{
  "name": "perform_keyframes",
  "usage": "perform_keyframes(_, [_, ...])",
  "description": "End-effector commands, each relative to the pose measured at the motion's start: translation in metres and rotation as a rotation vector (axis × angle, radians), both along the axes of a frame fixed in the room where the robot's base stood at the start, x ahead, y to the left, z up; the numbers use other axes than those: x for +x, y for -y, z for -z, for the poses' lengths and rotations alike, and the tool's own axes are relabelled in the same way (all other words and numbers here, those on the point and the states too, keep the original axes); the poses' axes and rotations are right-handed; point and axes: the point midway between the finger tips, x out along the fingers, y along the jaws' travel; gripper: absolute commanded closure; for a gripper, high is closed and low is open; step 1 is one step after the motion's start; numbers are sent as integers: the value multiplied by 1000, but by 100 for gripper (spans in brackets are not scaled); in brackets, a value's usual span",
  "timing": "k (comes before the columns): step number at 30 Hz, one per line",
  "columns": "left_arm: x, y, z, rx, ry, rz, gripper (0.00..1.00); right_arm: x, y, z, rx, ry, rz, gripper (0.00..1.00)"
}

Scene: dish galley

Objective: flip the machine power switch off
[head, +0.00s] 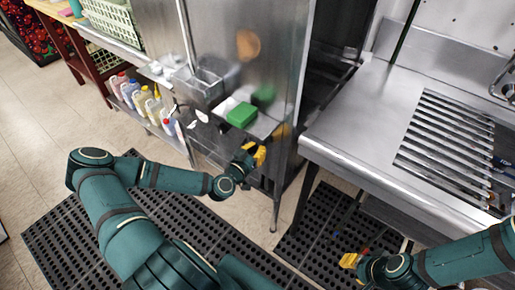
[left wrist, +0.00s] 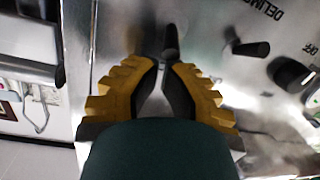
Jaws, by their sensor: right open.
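The steel machine (head: 240,55) stands ahead of me in the head view; its control panel cannot be made out there. In the left wrist view the panel (left wrist: 215,85) carries a dark lever-like switch (left wrist: 171,42) just beyond my left fingertips. I cannot tell whether this is the power switch, or whether the fingers touch it. My left gripper (head: 254,156) is low at the machine's front; it also shows in the left wrist view (left wrist: 165,68), its yellow fingers close together at the tips. My right gripper (head: 350,260) is open and empty, low at the right.
Another dark switch (left wrist: 250,48) and a round knob (left wrist: 290,73) sit right of the lever, near "DELIME" lettering. Bottles (head: 148,103) line a shelf at left. A steel counter (head: 365,110) stands right.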

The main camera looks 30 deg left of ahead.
Motion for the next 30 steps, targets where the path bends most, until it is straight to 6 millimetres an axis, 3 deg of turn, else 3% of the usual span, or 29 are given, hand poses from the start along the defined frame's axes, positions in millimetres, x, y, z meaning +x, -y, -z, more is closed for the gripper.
perform_keyframes(30, [-13,-1,25,-1,0,0,100,3,0,15,-1,8,2,66])
